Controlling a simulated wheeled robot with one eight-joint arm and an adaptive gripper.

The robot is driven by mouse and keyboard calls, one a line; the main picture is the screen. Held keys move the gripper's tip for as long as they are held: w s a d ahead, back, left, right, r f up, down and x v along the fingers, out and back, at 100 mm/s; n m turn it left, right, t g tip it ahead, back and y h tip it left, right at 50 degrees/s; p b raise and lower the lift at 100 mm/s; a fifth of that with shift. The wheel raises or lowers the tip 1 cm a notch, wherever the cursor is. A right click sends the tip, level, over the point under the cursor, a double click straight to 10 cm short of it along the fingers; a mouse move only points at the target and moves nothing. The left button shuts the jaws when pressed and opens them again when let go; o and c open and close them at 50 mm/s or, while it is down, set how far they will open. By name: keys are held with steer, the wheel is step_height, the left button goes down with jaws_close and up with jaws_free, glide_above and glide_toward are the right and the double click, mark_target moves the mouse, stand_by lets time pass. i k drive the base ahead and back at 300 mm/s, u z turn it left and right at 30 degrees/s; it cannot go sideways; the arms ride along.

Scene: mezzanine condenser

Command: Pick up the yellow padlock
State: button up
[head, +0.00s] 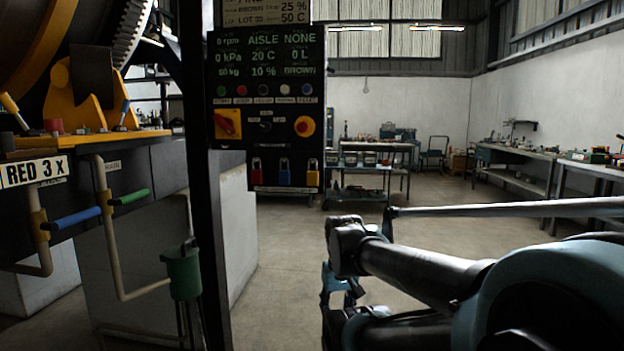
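The yellow padlock (313,179) hangs at the lower right of the black control panel (266,110) in the head view. It is the rightmost in a row of three, with a blue padlock (285,176) in the middle and a red padlock (257,176) at left. My arm comes in from the lower right. What looks like my gripper (338,285) is below and a little right of the padlocks, apart from them and partly hidden by my arm. Its fingers are too dark and small to tell open from shut.
A dark post (205,200) stands just left of the panel. Machinery with blue and green handles (130,196) and a green cup (183,272) fills the left. A trolley (358,180) and workbenches (515,165) stand farther back. Open floor (285,270) lies below the panel.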

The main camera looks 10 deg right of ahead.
mark_target(313, 177)
steer(key=u, duration=2.1)
steer(key=k, duration=2.1)
steer(key=z, duration=0.45)
steer(key=i, duration=0.95)
steer(key=u, duration=0.05)
